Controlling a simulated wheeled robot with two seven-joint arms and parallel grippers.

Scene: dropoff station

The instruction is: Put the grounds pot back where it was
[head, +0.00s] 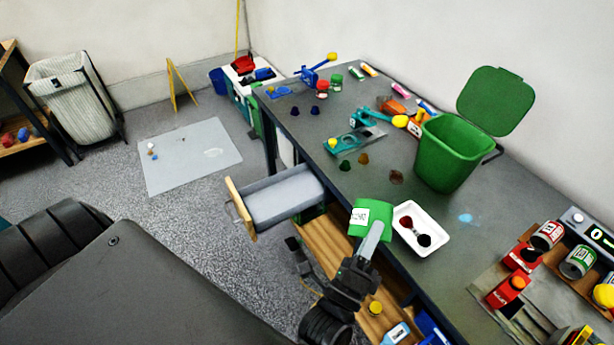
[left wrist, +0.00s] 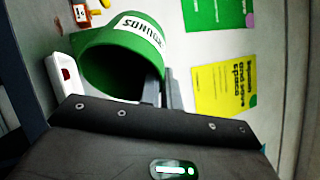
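The green grounds pot (head: 384,210) with a white label is at the front edge of the counter, above or beside the white tray (head: 441,245). My left gripper (head: 372,240) is on it from below in the picture. In the left wrist view, the pot (left wrist: 104,45) shows its dark open mouth towards the camera. The left fingers (left wrist: 163,92) appear shut on its wall, one finger at the inside and one outside. The pot's base and any contact with the counter are hidden. My right gripper is not in view.
An open grey drawer (head: 285,199) sticks out left of the pot. A green bin (head: 446,155) with its lid up stands behind. Red boxes and cans (head: 579,262) stand at right.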

